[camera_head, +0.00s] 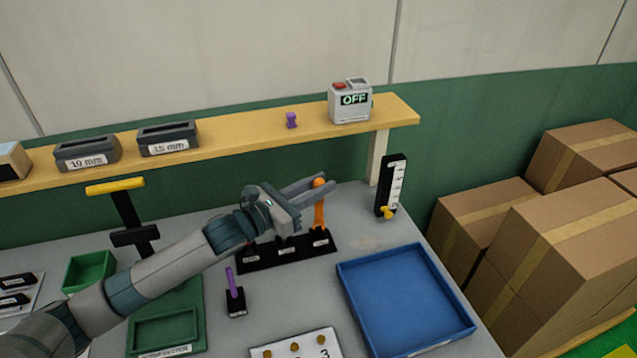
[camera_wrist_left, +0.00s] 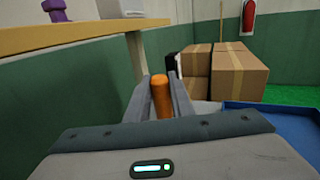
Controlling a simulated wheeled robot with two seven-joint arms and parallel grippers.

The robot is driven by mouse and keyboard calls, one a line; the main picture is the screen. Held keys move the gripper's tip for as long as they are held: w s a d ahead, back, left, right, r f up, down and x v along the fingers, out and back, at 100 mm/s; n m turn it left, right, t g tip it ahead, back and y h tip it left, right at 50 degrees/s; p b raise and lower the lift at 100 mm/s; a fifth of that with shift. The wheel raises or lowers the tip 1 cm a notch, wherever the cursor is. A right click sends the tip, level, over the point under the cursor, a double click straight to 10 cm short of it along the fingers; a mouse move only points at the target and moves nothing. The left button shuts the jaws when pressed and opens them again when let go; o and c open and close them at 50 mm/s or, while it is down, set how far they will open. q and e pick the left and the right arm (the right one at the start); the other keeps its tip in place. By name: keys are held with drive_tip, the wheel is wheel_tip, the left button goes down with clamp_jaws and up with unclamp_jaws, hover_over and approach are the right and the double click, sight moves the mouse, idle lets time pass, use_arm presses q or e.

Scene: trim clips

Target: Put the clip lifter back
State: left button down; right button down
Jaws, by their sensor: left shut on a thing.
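An orange tool with a rounded top, apparently the clip lifter (camera_head: 319,213), stands upright at the right end of a black labelled rack (camera_head: 287,252) on the grey table. My left gripper (camera_head: 321,185) reaches in from the left and is shut on the tool's upper part. In the left wrist view the orange handle (camera_wrist_left: 161,97) sits between the two fingers (camera_wrist_left: 160,92). Its lower end meets the rack's right position in the picture; I cannot tell whether it is fully seated. My right gripper is not in view.
A yellow shelf (camera_head: 240,131) runs above the rack, with a grey OFF box (camera_head: 350,103) and a small purple piece (camera_head: 291,120). A black gauge (camera_head: 391,185) stands right of the rack. A blue tray (camera_head: 405,300) and a purple tool in a black holder (camera_head: 236,302) are in front.

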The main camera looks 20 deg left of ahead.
use_arm(q)
drive_tip(key=shift+f, duration=0.5)
drive_tip(key=shift+f+b, duration=0.35)
drive_tip(key=shift+b, duration=0.15)
drive_tip(key=c, duration=1.6)
unclamp_jaws()
drive_tip(key=shift+o, duration=0.2)
drive_tip(key=shift+r, duration=0.1)
